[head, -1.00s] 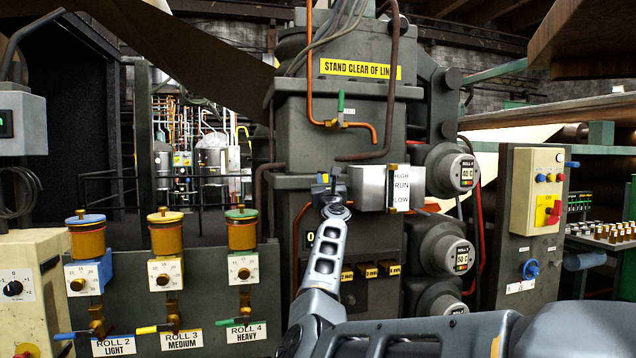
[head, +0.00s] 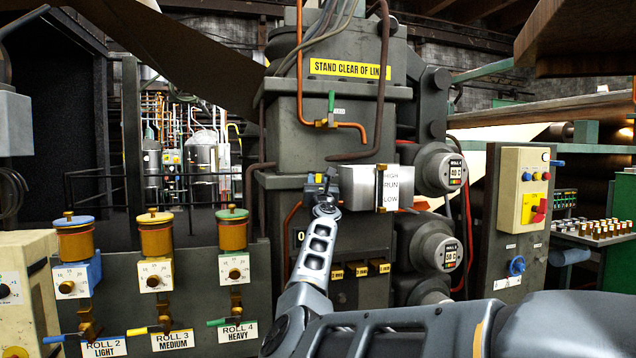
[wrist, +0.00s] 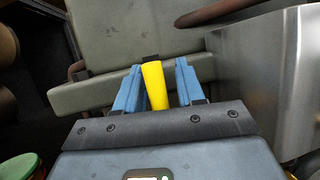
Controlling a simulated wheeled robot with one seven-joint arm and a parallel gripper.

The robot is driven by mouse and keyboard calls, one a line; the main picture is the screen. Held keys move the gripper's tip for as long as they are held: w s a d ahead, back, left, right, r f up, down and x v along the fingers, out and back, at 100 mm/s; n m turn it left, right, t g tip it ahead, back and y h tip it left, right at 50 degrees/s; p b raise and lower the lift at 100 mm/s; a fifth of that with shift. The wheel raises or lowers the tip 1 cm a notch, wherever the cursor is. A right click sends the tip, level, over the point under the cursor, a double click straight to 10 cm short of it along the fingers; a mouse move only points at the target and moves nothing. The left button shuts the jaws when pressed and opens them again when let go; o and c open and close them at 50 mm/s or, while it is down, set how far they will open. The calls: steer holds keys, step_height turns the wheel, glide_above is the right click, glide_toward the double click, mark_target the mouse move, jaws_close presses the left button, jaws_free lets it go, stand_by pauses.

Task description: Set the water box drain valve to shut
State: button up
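My gripper (head: 322,184) is raised at the left side of the steel water box (head: 358,186), which has a HIGH / RUN / LOW gauge (head: 390,187) on its front. In the wrist view my gripper (wrist: 158,88) has its two blue fingers apart. A yellow lever (wrist: 154,86) with a dark end stands between them, nearer the left finger. I cannot tell whether it touches that finger. In the head view only a small yellow spot of it shows at the gripper. The valve body and any position marks on it are hidden.
A green-handled valve (head: 331,105) sits on an orange pipe above. Roll housings (head: 438,167) and a control panel (head: 523,195) stand to the right. Several oilers with levers (head: 155,235) stand at the lower left. The steel box is close on the gripper's right.

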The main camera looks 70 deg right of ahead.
steer(key=shift+r, duration=0.1)
steer(key=shift+s+a+f, duration=0.15)
steer(key=shift+a+f, duration=0.05)
steer(key=shift+a, duration=0.25)
steer(key=v, duration=0.7)
steer(key=shift+d+p, duration=0.1)
steer(key=shift+p, duration=0.3)
